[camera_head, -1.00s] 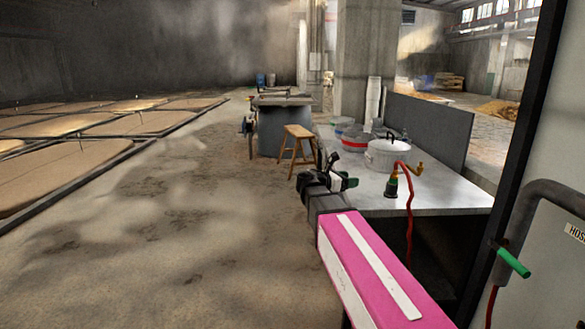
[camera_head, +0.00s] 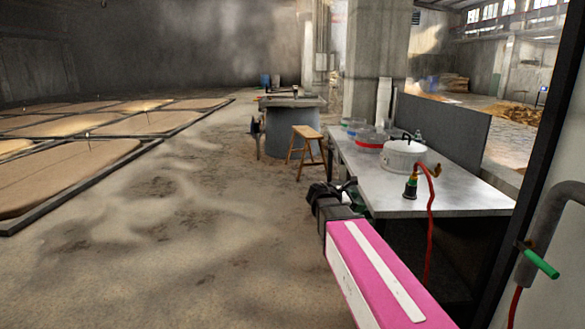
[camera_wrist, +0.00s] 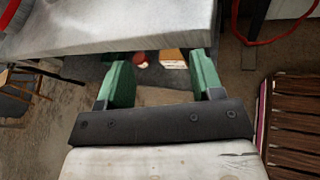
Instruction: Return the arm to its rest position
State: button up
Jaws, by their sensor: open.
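My gripper (camera_wrist: 163,82) shows in the wrist view with its two green fingers apart and nothing between them. Its tips are near the front edge of the pale table top in that view. In the head view my gripper (camera_head: 345,190) is at the left front side of the table (camera_head: 440,195), at the end of my pink and white arm. The fingers are small and dark there.
A white lidded pot (camera_head: 402,157) and a red-banded basin (camera_head: 371,145) stand on the table. A red hose (camera_head: 430,225) hangs over its front edge. A wooden stool (camera_head: 306,148) stands behind. Open floor (camera_head: 180,240) lies to the left. A door frame (camera_head: 540,150) is close at right.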

jog(key=s+a+f+m+g+y, duration=0.2)
jog(key=s+f+m+y, duration=0.4)
jog(key=f, duration=0.6)
jog(key=s+a+f+m+g+y, duration=0.2)
jog(key=s+f+m+y, duration=0.4)
jog(key=s+f+m, duration=0.5)
jog(key=shift+a+f+m+g+y, duration=0.15)
jog(key=shift+f+m+g+y, duration=0.2)
jog(key=shift+f+m, duration=0.25)
jog(key=shift+s, duration=0.1)
